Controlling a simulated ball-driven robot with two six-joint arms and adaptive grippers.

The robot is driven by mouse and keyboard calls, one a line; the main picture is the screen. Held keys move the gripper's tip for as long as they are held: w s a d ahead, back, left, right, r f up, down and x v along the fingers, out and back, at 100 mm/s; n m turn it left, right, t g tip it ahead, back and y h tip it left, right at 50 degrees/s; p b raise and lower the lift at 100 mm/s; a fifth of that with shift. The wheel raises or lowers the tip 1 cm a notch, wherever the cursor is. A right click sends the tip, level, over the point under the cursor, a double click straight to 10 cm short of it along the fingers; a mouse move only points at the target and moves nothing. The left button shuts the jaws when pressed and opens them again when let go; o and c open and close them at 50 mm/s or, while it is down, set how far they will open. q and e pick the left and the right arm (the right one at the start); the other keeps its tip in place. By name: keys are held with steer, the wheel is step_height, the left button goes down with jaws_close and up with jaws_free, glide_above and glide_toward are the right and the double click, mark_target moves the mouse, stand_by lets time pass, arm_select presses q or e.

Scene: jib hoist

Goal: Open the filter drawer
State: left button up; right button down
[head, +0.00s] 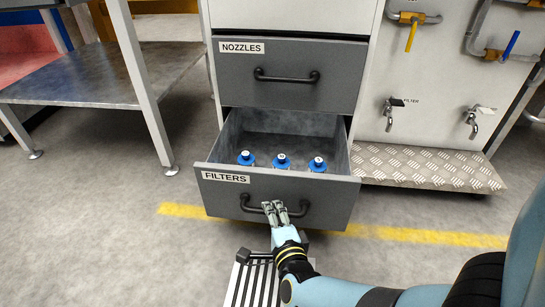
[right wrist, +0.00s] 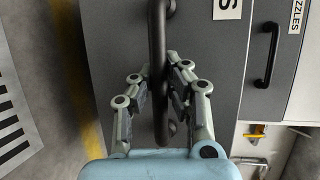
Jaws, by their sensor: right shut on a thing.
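The filter drawer (head: 228,192), grey and labelled FILTERS, is pulled out from the cabinet, and its inside shows in the head view. Three blue-topped filters (head: 281,162) stand in it. My right gripper (head: 274,206) is shut on the black drawer handle (head: 304,209), near the middle of the bar. In the right wrist view the handle (right wrist: 157,50) runs between the two fingers of the gripper (right wrist: 160,82). My left gripper is not in view.
The shut NOZZLES drawer (head: 290,90) is directly above. A metal bench (head: 90,80) stands at left. A panel with taps (head: 390,113) and a tread-plate step (head: 425,165) are at right.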

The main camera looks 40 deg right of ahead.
mark_target(268, 173)
steer(key=c, duration=1.3)
jaws_free()
steer(key=shift+f, duration=0.1)
steer(key=shift+r, duration=0.2)
steer(key=shift+r, duration=0.3)
steer(key=o, duration=0.8)
step_height(268, 173, up, 7)
steer(key=shift+w+d+f, duration=0.1)
steer(key=shift+w, duration=0.05)
step_height(268, 173, up, 2)
steer(key=shift+r, duration=0.15)
steer(key=c, duration=0.8)
steer(key=shift+r, duration=0.1)
